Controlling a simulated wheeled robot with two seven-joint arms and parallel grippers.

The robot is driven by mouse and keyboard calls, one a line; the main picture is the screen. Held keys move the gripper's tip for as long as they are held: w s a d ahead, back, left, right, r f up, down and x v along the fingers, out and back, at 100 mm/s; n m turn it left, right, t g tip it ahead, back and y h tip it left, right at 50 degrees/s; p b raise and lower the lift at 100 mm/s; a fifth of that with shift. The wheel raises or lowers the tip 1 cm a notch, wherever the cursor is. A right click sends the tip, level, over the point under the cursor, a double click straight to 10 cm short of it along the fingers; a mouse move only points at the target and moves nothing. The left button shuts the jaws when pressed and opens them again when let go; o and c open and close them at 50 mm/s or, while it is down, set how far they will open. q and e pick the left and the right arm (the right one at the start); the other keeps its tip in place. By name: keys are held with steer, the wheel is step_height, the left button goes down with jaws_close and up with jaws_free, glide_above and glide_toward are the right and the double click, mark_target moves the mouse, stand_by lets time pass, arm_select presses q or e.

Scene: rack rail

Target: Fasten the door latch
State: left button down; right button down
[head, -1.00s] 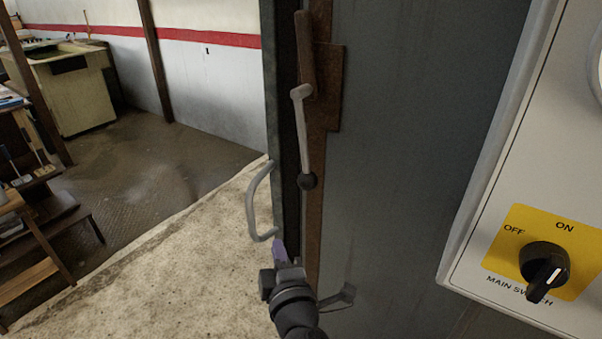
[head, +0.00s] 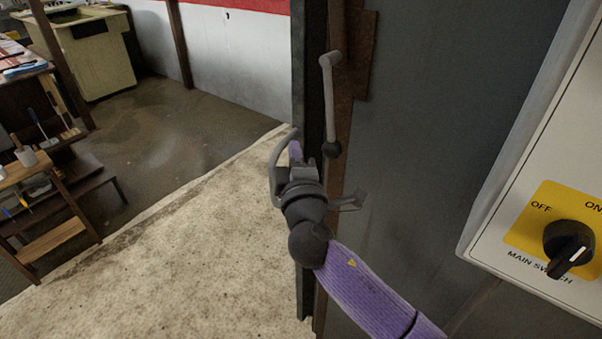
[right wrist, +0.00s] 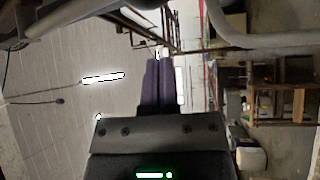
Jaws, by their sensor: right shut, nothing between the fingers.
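The latch lever (head: 329,95) is a thin grey bar with a dark ball knob at its lower end. It hangs nearly straight down on a rusty brown plate (head: 361,75). A curved grey pull handle (head: 276,165) sits on the left side of the dark door edge (head: 311,60). My right gripper (head: 296,152) is shut and empty, beside the pull handle and below and left of the knob. It partly covers the handle; I cannot tell whether they touch. In the right wrist view its fingers (right wrist: 158,85) are together. My left gripper is not in view.
A switch box (head: 550,150) with a yellow main switch plate stands at the right. A wooden rack (head: 45,190) and a pale cabinet (head: 105,65) stand at the left. The concrete floor (head: 210,235) left of the door is clear.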

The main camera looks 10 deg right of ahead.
steer(key=d, duration=0.3)
steer(key=shift+w+d+f, duration=0.25)
steer(key=shift+d, duration=0.1)
